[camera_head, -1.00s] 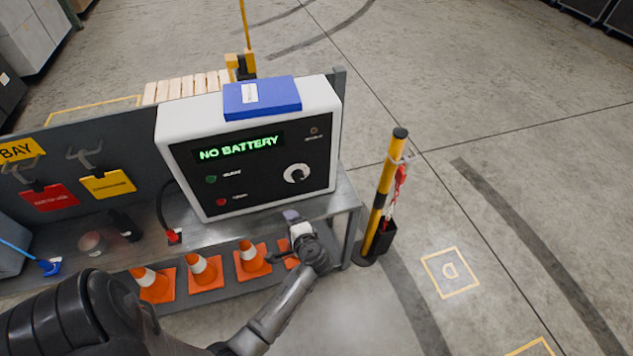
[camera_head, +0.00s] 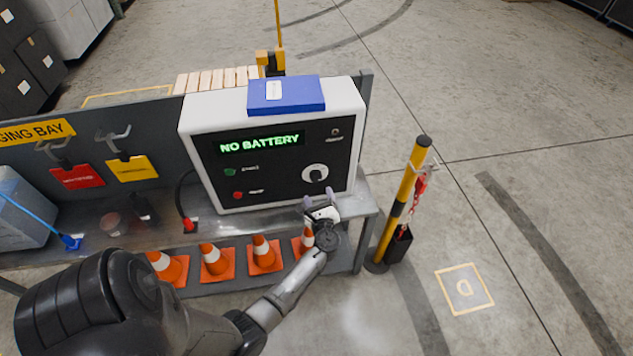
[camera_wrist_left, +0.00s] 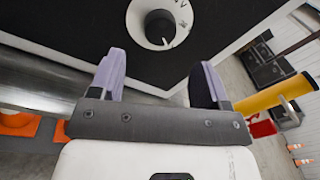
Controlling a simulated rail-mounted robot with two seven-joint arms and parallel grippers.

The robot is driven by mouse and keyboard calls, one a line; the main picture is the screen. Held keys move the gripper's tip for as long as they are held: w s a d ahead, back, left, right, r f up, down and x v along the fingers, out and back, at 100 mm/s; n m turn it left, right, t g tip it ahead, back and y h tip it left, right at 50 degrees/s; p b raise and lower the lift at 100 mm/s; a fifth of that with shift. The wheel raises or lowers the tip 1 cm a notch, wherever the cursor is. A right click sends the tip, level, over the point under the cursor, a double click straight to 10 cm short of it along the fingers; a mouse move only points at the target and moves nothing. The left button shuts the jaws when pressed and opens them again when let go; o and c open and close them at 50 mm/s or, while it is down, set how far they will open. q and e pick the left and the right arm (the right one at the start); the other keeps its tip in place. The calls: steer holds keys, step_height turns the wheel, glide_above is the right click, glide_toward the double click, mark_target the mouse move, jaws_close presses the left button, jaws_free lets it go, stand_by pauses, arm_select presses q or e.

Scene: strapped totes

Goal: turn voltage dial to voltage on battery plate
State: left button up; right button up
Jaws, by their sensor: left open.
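A white charger (camera_head: 186,130) with a black front panel stands on the bench, and its green display (camera_head: 262,142) reads "NO BATTERY". The voltage dial (camera_head: 315,173) is a white disc with a dark knob, low on the panel's right side. It shows larger in the left wrist view (camera_wrist_left: 140,22), where marks on it are too small to read. My left gripper (camera_head: 320,203) is open and empty just below the dial, apart from it. In the left wrist view its two pale fingers (camera_wrist_left: 160,78) point toward the panel. A blue block (camera_head: 300,97) with a white label lies on the charger. No battery plate voltage is readable. My right gripper is not in view.
The metal bench (camera_head: 90,236) has a lower shelf with several orange cones (camera_head: 262,254). A yellow and black post (camera_head: 405,200) with a red chain stands right of the bench. Red (camera_head: 78,177) and yellow (camera_head: 132,168) tags hang at the left. The floor at right is mostly clear.

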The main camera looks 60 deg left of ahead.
mark_target(316, 179)
arm_select(q)
steer(key=x, duration=0.5)
steer(key=shift+w+a+b, duration=0.1)
steer(key=shift+b, duration=0.25)
steer(key=shift+x, duration=0.9)
